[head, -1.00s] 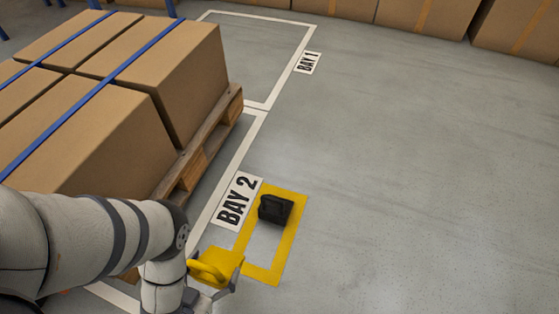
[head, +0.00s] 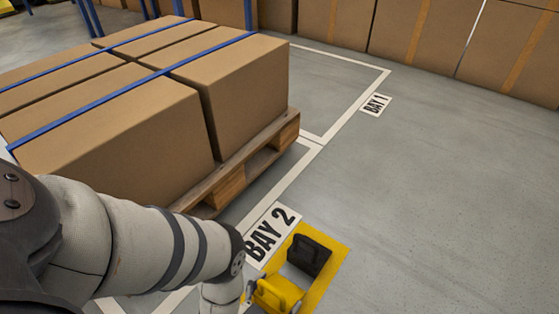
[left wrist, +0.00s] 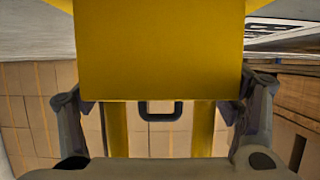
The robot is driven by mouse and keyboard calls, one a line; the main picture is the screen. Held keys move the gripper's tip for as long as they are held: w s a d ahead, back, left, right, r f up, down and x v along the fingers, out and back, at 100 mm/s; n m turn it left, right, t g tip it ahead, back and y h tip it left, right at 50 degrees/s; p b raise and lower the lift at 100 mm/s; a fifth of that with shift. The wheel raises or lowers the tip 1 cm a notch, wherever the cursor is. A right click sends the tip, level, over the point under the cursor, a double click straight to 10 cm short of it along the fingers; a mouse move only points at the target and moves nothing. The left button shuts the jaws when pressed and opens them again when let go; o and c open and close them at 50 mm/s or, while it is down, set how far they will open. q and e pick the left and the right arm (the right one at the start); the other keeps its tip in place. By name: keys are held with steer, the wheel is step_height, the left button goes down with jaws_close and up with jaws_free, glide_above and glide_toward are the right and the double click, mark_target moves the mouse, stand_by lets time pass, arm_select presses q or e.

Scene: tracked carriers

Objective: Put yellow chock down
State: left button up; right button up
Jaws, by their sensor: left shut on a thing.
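The yellow chock (head: 279,292) is in my left gripper (head: 273,298), low in the head view. It is over or at the near part of a yellow floor outline (head: 335,274); I cannot tell whether it touches the floor. A black chock (head: 309,253) stands inside the outline, just beyond the yellow one. In the left wrist view the yellow chock (left wrist: 160,50) fills the top middle, with a gripper finger on each side (left wrist: 160,108). A dark loop shows below it there, and I cannot tell what it belongs to. My right gripper is out of view.
A BAY 2 label (head: 270,233) lies beside the outline. A wooden pallet (head: 228,185) with strapped cardboard boxes (head: 240,95) stands behind my left arm. A BAY 1 label (head: 375,104) lies farther back. Large cartons (head: 415,35) line the back. The floor at right is clear.

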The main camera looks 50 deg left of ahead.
arm_select(q)
steer(key=shift+f, duration=0.25)
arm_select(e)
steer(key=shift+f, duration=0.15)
arm_select(q)
steer(key=o, duration=1.5)
